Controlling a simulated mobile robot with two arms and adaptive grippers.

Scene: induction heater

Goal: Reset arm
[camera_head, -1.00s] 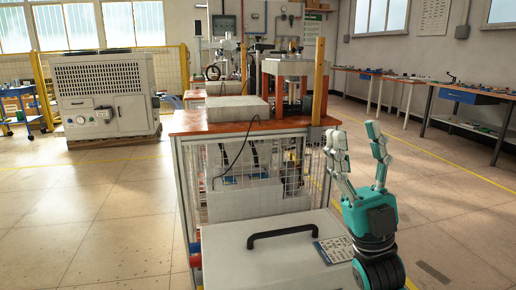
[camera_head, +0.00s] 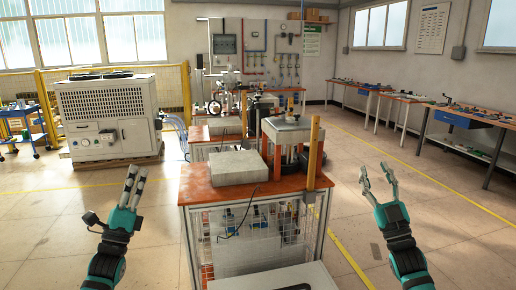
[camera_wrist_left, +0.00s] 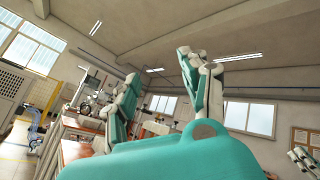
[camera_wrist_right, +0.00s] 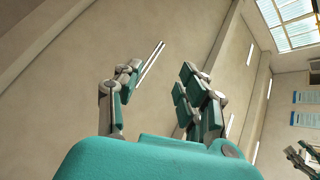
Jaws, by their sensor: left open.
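My left gripper (camera_head: 134,186) is raised at the left in the head view, in front of and to the left of the workbench. Its fingers are apart with nothing between them, as the left wrist view (camera_wrist_left: 160,85) also shows. My right gripper (camera_head: 377,176) is raised to the right of the workbench, over open floor in the picture. Its fingers are spread and empty in the right wrist view (camera_wrist_right: 155,85). Neither gripper touches anything that I can see.
The workbench (camera_head: 205,192) stands between my arms, carrying a grey block (camera_head: 238,168) and a metal-topped device (camera_head: 286,128). A grey cabinet lid (camera_head: 275,279) shows at the bottom edge. A white chiller unit (camera_head: 110,112) stands at left. Floor is clear on both sides.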

